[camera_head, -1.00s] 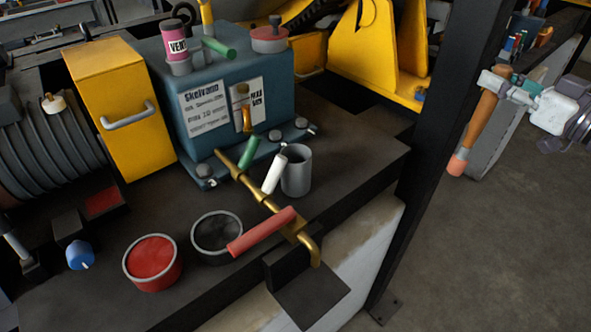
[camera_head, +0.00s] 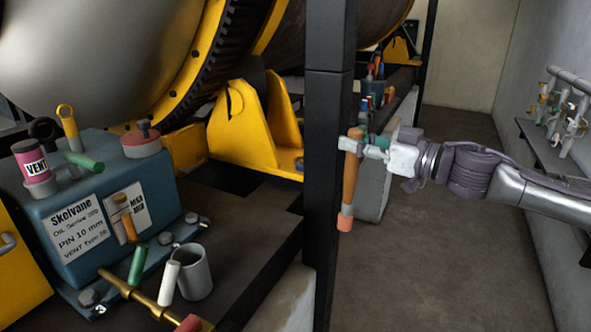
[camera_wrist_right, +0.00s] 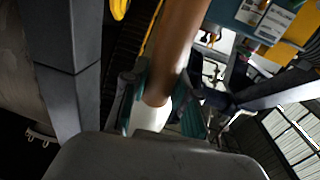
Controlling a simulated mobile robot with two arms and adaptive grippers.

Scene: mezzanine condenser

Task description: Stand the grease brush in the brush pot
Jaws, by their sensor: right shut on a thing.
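My right gripper (camera_head: 362,146) is shut on the grease brush (camera_head: 350,180), close to its upper end. The brush hangs nearly upright, with an orange-brown handle and a pinkish lower tip, in the air to the right of the dark post. In the right wrist view its brown shaft (camera_wrist_right: 182,45) runs up from between the fingers (camera_wrist_right: 165,108). The brush pot (camera_head: 194,274), a grey open cup, stands on the dark bench at lower left, apart from the brush. Its inside shows no brush. My left gripper is out of view.
A dark upright post (camera_head: 329,150) stands between the brush and the pot. Beside the pot are a brass pipe with a white handle (camera_head: 170,283) and a green handle (camera_head: 137,265). The blue oil box (camera_head: 85,235) is behind them. Open floor lies at right.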

